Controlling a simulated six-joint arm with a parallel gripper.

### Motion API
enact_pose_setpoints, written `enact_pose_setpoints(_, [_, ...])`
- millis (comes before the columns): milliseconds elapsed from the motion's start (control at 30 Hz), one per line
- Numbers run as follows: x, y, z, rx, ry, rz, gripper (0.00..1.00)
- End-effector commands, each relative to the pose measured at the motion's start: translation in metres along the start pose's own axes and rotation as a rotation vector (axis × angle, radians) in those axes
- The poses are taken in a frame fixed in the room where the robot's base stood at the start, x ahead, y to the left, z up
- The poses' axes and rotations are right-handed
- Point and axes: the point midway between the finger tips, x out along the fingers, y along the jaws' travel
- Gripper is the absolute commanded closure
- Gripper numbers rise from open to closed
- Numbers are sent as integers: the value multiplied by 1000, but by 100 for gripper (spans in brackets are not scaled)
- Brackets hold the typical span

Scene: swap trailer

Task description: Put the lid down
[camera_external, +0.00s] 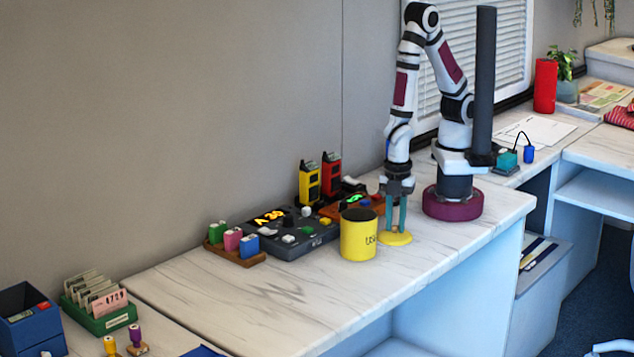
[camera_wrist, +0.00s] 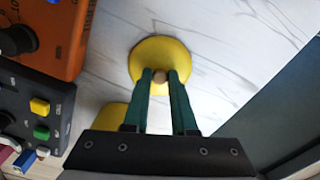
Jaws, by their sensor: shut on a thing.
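The lid (camera_external: 396,239) is a flat yellow disc, level, at or very near the marble counter just right of the canister; I cannot tell whether it touches the counter. The wrist view also shows the lid (camera_wrist: 150,50) with a small wooden knob (camera_wrist: 159,76). My gripper (camera_external: 395,228) points straight down, its green fingers shut on that knob; it also shows in the wrist view (camera_wrist: 160,78).
A dark control box (camera_external: 290,232) and an orange device (camera_external: 345,210) stand behind the canister. Yellow (camera_external: 309,184) and red (camera_external: 331,175) handhelds stand at the wall. A wooden tray (camera_external: 236,256) of coloured blocks lies left. The counter's front left (camera_external: 270,305) is clear.

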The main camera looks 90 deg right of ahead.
Motion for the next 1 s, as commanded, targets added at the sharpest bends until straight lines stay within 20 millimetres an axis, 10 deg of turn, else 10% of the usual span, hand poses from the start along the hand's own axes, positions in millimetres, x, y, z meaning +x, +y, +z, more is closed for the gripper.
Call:
enact_pose_setpoints(133, [2, 0, 0, -1, 0, 0, 100])
enact_pose_setpoints(167, [2, 0, 0, -1, 0, 0, 72])
enact_pose_setpoints(300, [2, 0, 0, -1, 0, 0, 46])
enact_pose_setpoints(667, [-4, 0, 0, 0, 1, 1, 45])
enact_pose_setpoints(1000, [-89, 1, -1, -1, 7, 4, 45])
